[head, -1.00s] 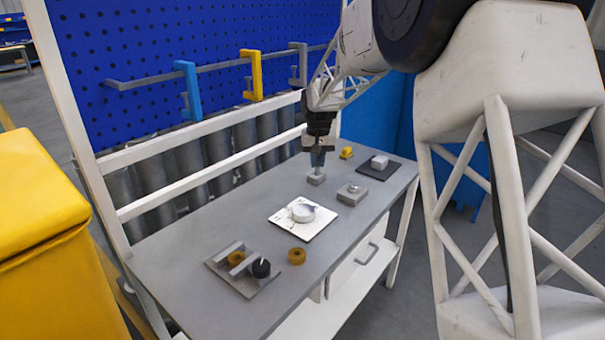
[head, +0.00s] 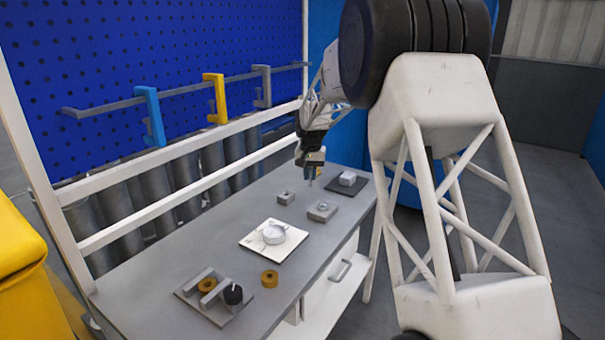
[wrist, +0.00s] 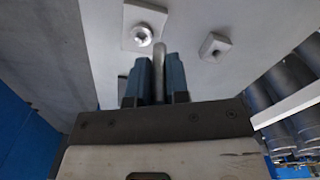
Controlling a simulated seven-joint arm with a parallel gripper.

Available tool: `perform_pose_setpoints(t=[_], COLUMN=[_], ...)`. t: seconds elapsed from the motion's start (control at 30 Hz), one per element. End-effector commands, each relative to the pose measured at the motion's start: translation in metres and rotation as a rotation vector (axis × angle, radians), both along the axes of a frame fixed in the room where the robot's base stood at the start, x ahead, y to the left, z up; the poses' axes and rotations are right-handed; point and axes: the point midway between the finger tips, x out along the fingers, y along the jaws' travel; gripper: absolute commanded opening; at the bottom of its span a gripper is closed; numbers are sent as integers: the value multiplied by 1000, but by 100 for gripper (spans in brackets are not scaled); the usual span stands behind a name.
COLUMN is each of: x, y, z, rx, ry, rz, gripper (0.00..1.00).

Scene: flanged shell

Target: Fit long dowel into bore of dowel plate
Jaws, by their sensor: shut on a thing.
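The long dowel (wrist: 160,68) is a slim grey metal rod. My gripper (wrist: 160,90) is shut on it, with the dowel standing out past the blue fingers. In the head view my gripper (head: 311,165) hangs above the table with the dowel (head: 309,181) pointing down, clear of both blocks. A square grey plate with a round metal boss (head: 322,211), seemingly the dowel plate, sits nearer the table's front edge; in the wrist view this plate (wrist: 130,16) is ahead and slightly left. A smaller block with a dark hole (head: 285,198) stands beside it, also in the wrist view (wrist: 214,46).
A dark pad (head: 337,189) with a pale block (head: 347,179) lies at the table's far end. A white board (head: 253,242) with a round shell (head: 273,234), a yellow ring (head: 269,278) and a grey fixture (head: 219,317) lie at the near end. A rail with clamps runs behind.

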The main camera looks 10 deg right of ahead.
Motion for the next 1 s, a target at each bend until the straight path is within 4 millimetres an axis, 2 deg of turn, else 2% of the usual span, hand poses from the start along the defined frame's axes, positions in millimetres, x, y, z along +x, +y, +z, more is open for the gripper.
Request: perform_pose_setpoints(t=[0.2,0.4,1.0], x=[17,25,26], y=[-37,-54,-57], z=[-21,-30,-34], rx=[0,0,0], ry=[2,-1,0], rz=[-211,-320,-342], gripper=[0,0,0])
